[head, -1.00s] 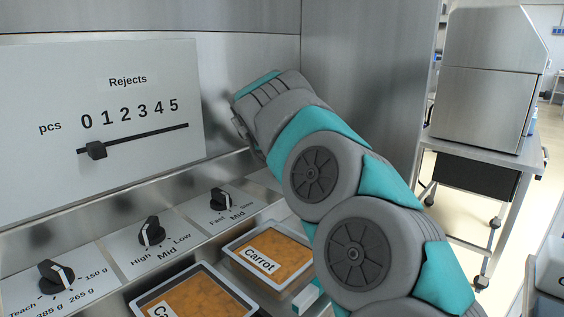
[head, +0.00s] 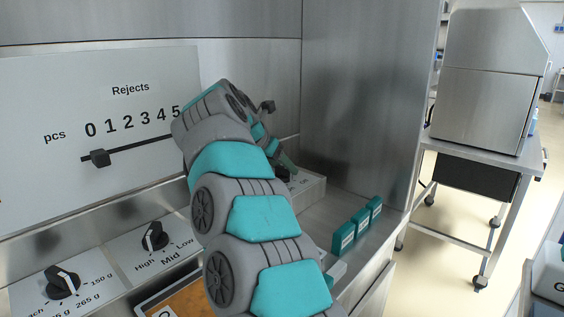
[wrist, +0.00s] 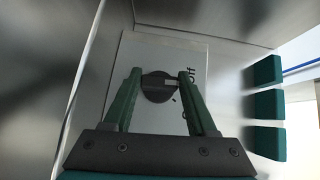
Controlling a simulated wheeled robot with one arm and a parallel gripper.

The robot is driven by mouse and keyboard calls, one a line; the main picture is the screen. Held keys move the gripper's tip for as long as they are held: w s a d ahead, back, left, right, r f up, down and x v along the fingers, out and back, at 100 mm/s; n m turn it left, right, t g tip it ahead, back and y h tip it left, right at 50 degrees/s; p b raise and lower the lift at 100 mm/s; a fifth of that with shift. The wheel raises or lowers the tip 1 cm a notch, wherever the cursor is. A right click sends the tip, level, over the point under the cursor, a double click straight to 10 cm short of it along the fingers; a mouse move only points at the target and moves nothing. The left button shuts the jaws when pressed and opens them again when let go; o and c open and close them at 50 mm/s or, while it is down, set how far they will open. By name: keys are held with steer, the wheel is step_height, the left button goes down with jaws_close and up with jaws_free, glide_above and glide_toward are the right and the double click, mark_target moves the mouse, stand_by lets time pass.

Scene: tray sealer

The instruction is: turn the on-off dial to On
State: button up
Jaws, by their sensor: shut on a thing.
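The on-off dial (wrist: 153,90) is a dark round knob on a pale plate (wrist: 150,48) in the wrist view. Its light pointer mark faces right, towards the printed word "Off". More lettering below that is partly hidden by a finger. My gripper (wrist: 160,80) has its two green fingers on either side of the knob and is shut on it. In the head view my gripper (head: 287,165) reaches down to the pale box (head: 309,190) in the back corner; the dial there is mostly hidden by my arm.
Several teal blocks (head: 360,222) stand in a row right of the plate. Steel walls (head: 350,90) close the corner behind and to the right. The rejects slider (head: 100,158) and other dials (head: 154,237) lie to the left.

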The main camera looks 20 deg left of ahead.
steer(key=shift+m+h+p, duration=0.4)
steer(key=shift+m, duration=0.1)
stand_by(0.3)
steer(key=o, duration=1.4)
steer(key=shift+c, duration=0.2)
steer(key=v, duration=0.7)
steer(key=shift+w+r, duration=0.15)
steer(key=shift+r, duration=0.05)
steer(key=shift+s+a+r, duration=0.15)
steer(key=shift+s, duration=0.15)
